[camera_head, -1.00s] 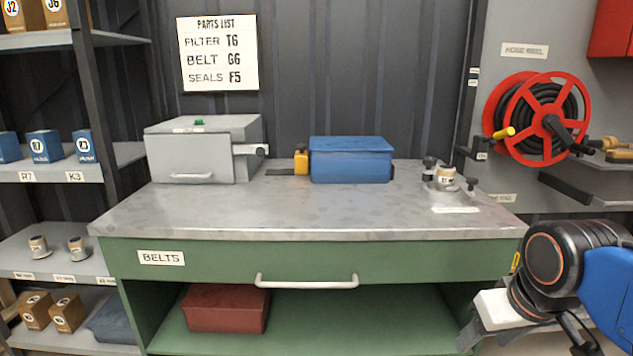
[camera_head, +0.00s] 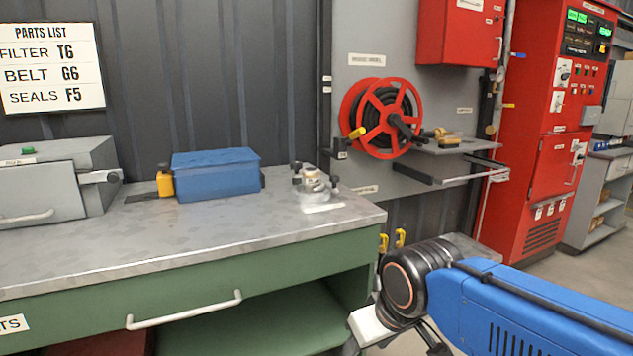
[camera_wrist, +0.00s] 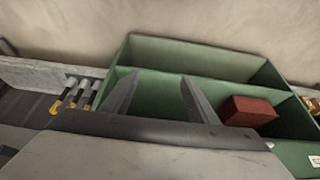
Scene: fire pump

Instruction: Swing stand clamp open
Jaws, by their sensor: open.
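A small fixture (camera_head: 312,184) with a pale, tan-topped round part and black knobs (camera_head: 297,172) stands at the bench's back right corner in the head view. It appears to be the stand clamp, but it is too small to tell whether its arm is closed. My gripper (camera_wrist: 158,85) shows two dark fingers spread apart with nothing between them in the wrist view. In the head view my wrist is at the lower right, in front of the bench's right end and well away from the fixture. The fingertips are hidden there.
The metal bench top (camera_head: 200,230) is mostly clear. A blue box (camera_head: 215,175), a yellow item (camera_head: 164,181) and a grey case (camera_head: 55,180) stand along its back. A red hose reel (camera_head: 382,118) and red cabinet (camera_head: 565,130) are to the right. A red box (camera_wrist: 250,110) sits in the green shelf.

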